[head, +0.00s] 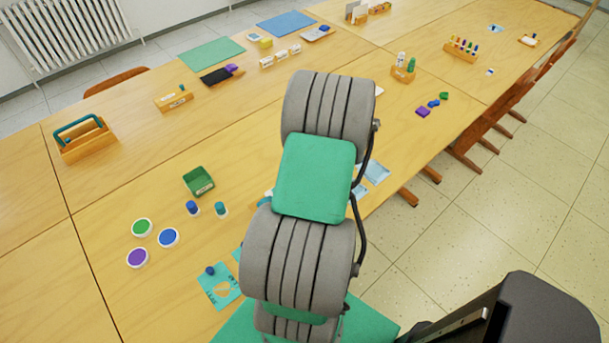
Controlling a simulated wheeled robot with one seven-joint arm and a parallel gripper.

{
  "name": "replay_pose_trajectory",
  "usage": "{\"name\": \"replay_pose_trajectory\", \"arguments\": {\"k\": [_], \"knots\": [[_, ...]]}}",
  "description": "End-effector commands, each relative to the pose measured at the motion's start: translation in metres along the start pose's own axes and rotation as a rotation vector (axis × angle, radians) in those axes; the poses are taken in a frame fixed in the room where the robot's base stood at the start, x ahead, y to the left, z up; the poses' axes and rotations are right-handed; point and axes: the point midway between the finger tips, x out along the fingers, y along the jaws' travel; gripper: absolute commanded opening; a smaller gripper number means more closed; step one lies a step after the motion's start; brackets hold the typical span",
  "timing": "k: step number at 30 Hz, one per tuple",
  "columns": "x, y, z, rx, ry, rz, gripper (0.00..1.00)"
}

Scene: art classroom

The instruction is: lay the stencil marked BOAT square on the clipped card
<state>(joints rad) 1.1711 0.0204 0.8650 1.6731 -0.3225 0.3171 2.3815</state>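A teal stencil (219,288) with a pale cutout and a dark blue knob lies on the near part of the table, left of my arm. Its lettering is too small to read, so I cannot tell if it is marked BOAT. Another teal piece (238,254) shows beside it, mostly hidden by my arm. Light blue sheets (375,172) lie to the right of my arm and are partly hidden. I cannot make out a clipped card. My arm covers the middle of the view, and my gripper does not show.
Green, blue and purple round pots (168,238), two small blue and teal capped items (192,208) and a green box (198,181) stand left of my arm. A wooden carrier (85,139) is at the far left. The table's right edge borders open floor (500,220).

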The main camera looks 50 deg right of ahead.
Motion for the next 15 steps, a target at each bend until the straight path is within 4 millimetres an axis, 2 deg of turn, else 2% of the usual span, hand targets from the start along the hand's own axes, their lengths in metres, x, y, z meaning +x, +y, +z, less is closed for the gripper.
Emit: {"name": "replay_pose_trajectory", "arguments": {"k": [13, 14, 15], "knots": [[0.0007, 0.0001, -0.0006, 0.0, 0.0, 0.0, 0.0], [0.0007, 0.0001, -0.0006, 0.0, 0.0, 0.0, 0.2], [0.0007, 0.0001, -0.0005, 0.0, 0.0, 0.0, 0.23]]}}
